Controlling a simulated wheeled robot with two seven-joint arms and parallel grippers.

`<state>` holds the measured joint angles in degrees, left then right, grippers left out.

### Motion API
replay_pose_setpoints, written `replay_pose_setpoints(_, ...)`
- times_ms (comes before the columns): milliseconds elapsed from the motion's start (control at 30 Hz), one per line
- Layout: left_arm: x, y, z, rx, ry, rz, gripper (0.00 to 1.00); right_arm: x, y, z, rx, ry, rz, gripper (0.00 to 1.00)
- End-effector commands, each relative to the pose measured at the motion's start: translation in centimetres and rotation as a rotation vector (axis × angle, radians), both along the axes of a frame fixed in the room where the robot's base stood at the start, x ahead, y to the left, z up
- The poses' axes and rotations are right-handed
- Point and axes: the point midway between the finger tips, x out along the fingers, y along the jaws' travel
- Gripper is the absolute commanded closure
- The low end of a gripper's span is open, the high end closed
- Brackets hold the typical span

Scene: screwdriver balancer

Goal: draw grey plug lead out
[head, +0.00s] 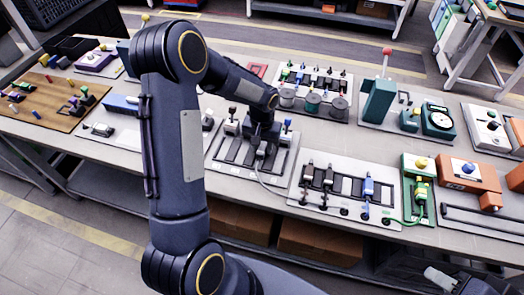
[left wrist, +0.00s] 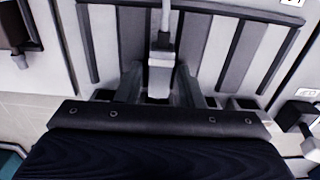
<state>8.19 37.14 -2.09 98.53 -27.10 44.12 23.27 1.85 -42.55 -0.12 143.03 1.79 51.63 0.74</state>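The grey plug (left wrist: 160,75) shows in the left wrist view, between the two dark fingers of my left gripper (left wrist: 160,88), with its grey lead (left wrist: 165,20) running away upward. In the head view my left gripper (head: 262,143) points down at a slotted panel (head: 228,167), and the grey lead (head: 268,187) trails off toward the front. The fingers stand close on both sides of the plug; whether they press on it I cannot tell. The plug's lower end is hidden. My right gripper (head: 440,279) is at the lower right, away from the bench top, its opening unclear.
To the right stands a light board (head: 335,205) with dark plugs and a blue plug (head: 368,186). A green unit (head: 419,190) with a green cable is beside it. Spools (head: 312,102) stand behind my left gripper. Black and white knobbed plugs stand close around it.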

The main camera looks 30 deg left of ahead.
Motion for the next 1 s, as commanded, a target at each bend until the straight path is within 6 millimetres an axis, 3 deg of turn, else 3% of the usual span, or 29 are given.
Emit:
replay_pose_setpoints(33,0.0,0.0,0.0,0.000,0.000,0.000,0.72,0.0,0.0,0.0,0.000,0.000,0.000,0.64)
replay_pose_setpoints(267,0.0,0.0,0.0,0.000,0.000,0.000,1.00,0.0,0.0,0.0,0.000,0.000,0.000,0.64)
replay_pose_setpoints(1000,-1.8,-0.4,0.0,0.000,0.000,0.000,1.00,0.0,0.0,-0.5,0.000,0.000,0.000,0.64)
